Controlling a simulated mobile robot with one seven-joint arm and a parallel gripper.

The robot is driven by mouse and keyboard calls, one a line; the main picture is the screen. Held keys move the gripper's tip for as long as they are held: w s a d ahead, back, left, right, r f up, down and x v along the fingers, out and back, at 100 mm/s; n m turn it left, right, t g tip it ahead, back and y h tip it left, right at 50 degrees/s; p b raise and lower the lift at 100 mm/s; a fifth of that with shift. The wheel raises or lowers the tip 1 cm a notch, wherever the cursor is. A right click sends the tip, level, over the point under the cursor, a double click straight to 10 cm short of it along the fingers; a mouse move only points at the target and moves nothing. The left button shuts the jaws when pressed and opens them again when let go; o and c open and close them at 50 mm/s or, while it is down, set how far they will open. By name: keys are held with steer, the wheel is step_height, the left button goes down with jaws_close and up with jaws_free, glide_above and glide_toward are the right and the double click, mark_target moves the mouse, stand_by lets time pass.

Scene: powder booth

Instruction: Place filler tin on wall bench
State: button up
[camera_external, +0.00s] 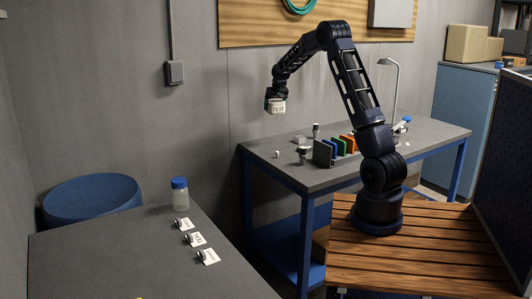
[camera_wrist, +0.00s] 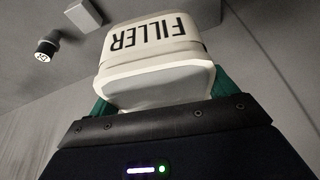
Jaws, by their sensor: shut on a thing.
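The filler tin (camera_external: 278,107) is a white tub with dark lettering, held in the air. In the wrist view the tin (camera_wrist: 155,50) fills the middle, and its FILLER label reads upside down. My gripper (camera_external: 275,97) is shut on it, with green fingers on either side in the wrist view. The grey-topped bench with blue legs (camera_external: 262,159) stands along the back wall. The tin hangs above its left end, apart from the top. A second grey table (camera_external: 110,255) is at the front left. I cannot tell from the labels which is called the wall bench.
The back bench holds small dark-topped jars (camera_external: 303,155), a row of coloured panels (camera_external: 338,147) and a lamp (camera_external: 394,70). The front-left table holds a blue-capped bottle (camera_external: 180,194) and several white tags (camera_external: 195,239). A blue round drum (camera_external: 92,198) stands beside it.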

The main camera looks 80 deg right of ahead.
steer(key=w+a+r+n+t+y, duration=0.1)
steer(key=w+a+n, duration=0.4)
steer(key=w+a, duration=1.55)
steer(key=w+a+n+y, duration=0.15)
steer(key=w+a, duration=0.25)
steer(key=a, duration=0.6)
steer(key=w+a+r+n, duration=0.15)
steer(key=w+a, duration=0.25)
steer(key=a, duration=0.5)
steer(key=w+a+n+y, duration=0.15)
steer(key=w+a, duration=0.35)
steer(key=a, duration=0.5)
steer(key=w+a+r+n+y, duration=0.1)
steer(key=a+n, duration=0.5)
steer(key=a, duration=2.5)
steer(key=s+a+r+n+y, duration=0.15)
steer(key=s+a, duration=0.25)
steer(key=a, duration=1)
steer(key=s+a+f+n, duration=0.1)
steer(key=s+a+n, duration=0.25)
steer(key=a, duration=1.15)
steer(key=shift+m, duration=0.25)
steer(key=f, duration=1.2)
steer(key=s+f, duration=0.1)
steer(key=f, duration=0.5)
steer(key=shift+d+f, duration=0.2)
steer(key=shift+f, duration=0.1)
steer(key=shift+f, duration=0.1)
